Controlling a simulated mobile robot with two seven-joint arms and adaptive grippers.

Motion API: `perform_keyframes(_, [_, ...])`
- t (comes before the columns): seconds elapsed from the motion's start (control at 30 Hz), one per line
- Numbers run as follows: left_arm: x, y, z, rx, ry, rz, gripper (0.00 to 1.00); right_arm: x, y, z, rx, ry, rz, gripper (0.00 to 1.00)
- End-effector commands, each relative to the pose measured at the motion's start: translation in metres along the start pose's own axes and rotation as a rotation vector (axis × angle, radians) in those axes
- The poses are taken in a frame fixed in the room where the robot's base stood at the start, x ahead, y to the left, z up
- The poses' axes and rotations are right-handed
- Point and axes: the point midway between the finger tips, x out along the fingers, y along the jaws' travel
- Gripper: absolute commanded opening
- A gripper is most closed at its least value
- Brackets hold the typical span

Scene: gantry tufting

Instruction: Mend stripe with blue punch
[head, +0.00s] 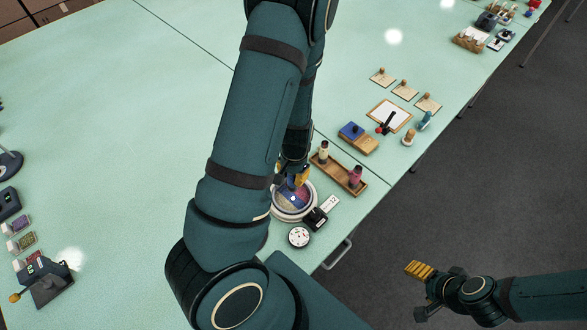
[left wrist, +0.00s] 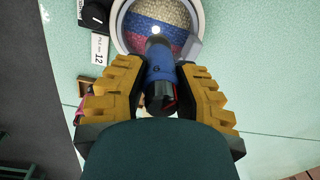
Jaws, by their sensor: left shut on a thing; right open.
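My left gripper (left wrist: 160,90) is shut on the blue punch (left wrist: 161,68), a blue tool with a black end. The punch is over the round hoop (left wrist: 118,36), whose cloth has cream, blue and pinkish-red bands (left wrist: 182,14). Whether its tip touches the cloth is hidden. In the head view the hoop (head: 274,212) stands on the green table, partly covered by my left arm and gripper (head: 298,174). My right gripper (head: 418,290) is open and empty, off the table edge at the lower right.
A wooden rack (head: 343,177) with a cream and a purple tool stands right of the hoop. A black device (head: 315,219), a small white card (head: 330,203) and a white round dial (head: 299,236) sit close by. The table's left middle is clear.

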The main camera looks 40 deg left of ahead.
Motion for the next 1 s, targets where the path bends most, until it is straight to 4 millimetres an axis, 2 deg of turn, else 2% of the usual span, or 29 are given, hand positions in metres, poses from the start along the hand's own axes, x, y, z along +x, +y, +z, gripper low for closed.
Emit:
perform_keyframes(0.3, [0.021,0.001,0.000,0.001,-0.001,0.001,0.00,0.001,0.000,0.000,0.000,0.000,0.000,0.66])
perform_keyframes(0.63, [0.055,0.003,-0.001,0.000,0.001,0.001,0.00,0.020,0.008,0.003,0.003,0.002,0.001,0.66])
perform_keyframes(1.0, [0.059,0.004,-0.001,0.001,0.001,0.001,0.00,0.023,0.009,0.004,0.004,0.003,0.001,0.66])
